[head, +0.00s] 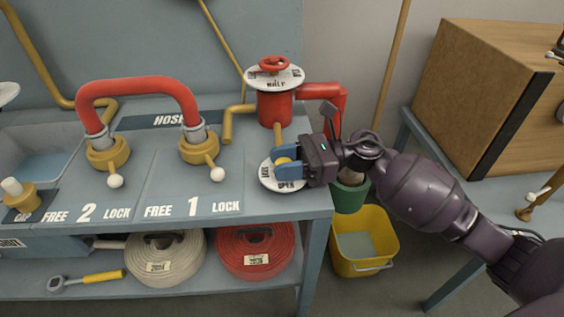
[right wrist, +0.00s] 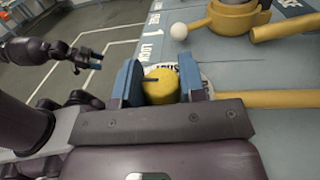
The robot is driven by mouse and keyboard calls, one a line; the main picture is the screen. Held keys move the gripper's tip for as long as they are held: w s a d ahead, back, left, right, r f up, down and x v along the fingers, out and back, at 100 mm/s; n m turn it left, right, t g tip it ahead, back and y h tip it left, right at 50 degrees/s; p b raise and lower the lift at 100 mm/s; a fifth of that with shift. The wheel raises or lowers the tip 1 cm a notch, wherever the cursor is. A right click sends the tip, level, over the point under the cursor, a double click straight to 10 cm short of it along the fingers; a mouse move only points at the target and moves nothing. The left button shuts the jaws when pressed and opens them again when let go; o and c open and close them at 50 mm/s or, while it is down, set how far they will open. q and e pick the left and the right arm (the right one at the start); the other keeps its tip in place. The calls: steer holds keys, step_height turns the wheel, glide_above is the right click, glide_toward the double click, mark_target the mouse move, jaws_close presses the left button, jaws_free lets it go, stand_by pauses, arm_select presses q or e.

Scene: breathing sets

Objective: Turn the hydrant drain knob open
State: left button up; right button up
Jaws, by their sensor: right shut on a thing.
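The hydrant drain knob is a yellow round knob on a white dial plate (head: 268,178) with an OPEN label at its front. The knob (right wrist: 160,86) shows between my right fingers in the right wrist view, with a dark pointer line on its top. My right gripper (head: 287,160) is shut on the knob from the right side and hides part of the dial. The red hydrant (head: 275,108) with its red handwheel (head: 274,65) stands just behind the dial. My left gripper (right wrist: 88,58) shows at the upper left of the right wrist view, away from the bench; its jaw opening is too small to tell.
A red hose (head: 140,88) arches between two yellow couplings with white-tipped levers, left of the dial. Rolled hoses (head: 255,250) lie on the shelf below. A yellow bucket (head: 361,240) stands on the floor to the right. A wooden cabinet (head: 480,95) is at far right.

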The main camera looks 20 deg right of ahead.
stand_by(0.3)
steer(key=o, duration=0.9)
steer(key=shift+s+d, duration=0.3)
steer(key=shift+d, duration=1.5)
steer(key=shift+s+d, duration=0.3)
steer(key=shift+d, duration=1.45)
steer(key=shift+s+d, duration=0.3)
steer(key=shift+d, duration=1.5)
